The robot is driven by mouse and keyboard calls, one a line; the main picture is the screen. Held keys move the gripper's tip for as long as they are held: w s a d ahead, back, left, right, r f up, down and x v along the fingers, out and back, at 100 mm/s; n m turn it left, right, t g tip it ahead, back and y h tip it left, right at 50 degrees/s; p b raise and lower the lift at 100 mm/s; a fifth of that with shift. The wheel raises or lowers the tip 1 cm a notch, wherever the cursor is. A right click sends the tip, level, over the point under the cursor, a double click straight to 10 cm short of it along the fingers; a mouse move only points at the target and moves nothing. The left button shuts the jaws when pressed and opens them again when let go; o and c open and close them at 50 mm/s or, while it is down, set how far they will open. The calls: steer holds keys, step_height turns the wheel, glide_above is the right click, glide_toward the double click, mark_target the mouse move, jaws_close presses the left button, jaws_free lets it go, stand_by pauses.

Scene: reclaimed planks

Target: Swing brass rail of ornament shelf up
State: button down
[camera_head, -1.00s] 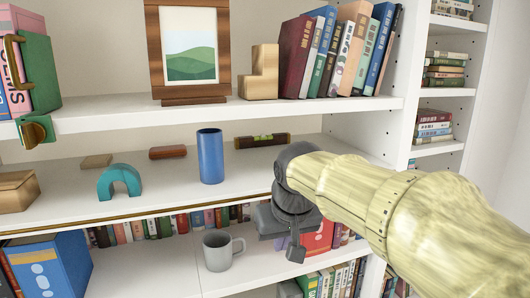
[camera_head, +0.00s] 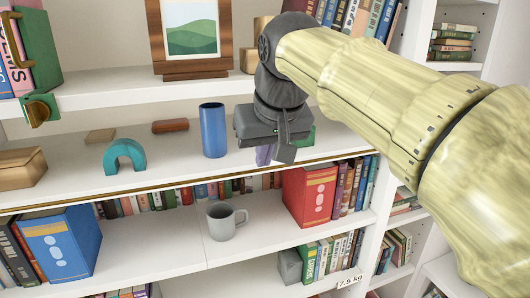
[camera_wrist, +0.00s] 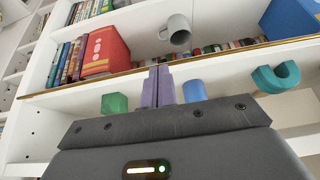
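The brass rail (camera_head: 140,187) is a thin gold bar along the front edge of the ornament shelf (camera_head: 60,185), low at the shelf's lip. It also crosses the wrist view (camera_wrist: 250,51) as a slanting line. My gripper (camera_head: 264,156) is in front of the shelf, right of the blue vase (camera_head: 213,130), with its purple fingers pointing down near the rail. In the wrist view the fingers (camera_wrist: 158,82) are side by side with no visible gap and nothing seen between them. Their tips overlap the rail line; I cannot tell whether they touch it.
A teal arch (camera_head: 124,155) and small blocks stand on the ornament shelf. A green object (camera_wrist: 114,103) is near my fingers in the wrist view. A grey mug (camera_head: 224,222) and red binder (camera_head: 308,195) are on the shelf below. A framed picture (camera_head: 190,30) stands above.

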mark_target(256, 172)
steer(key=b+x, duration=0.4)
steer(key=x, duration=0.3)
steer(key=shift+w+f, duration=0.15)
steer(key=shift+f, duration=0.1)
steer(key=shift+w+a+p, duration=0.25)
steer(key=shift+w+p, duration=0.2)
steer(key=shift+w, duration=0.35)
stand_by(0.8)
steer(key=shift+s, duration=0.1)
steer(key=s+b, duration=0.1)
steer(key=s, duration=0.1)
steer(key=s+d, duration=0.1)
steer(key=s, duration=0.1)
steer(key=shift+s+d+b, duration=0.15)
steer(key=shift+b, duration=0.2)
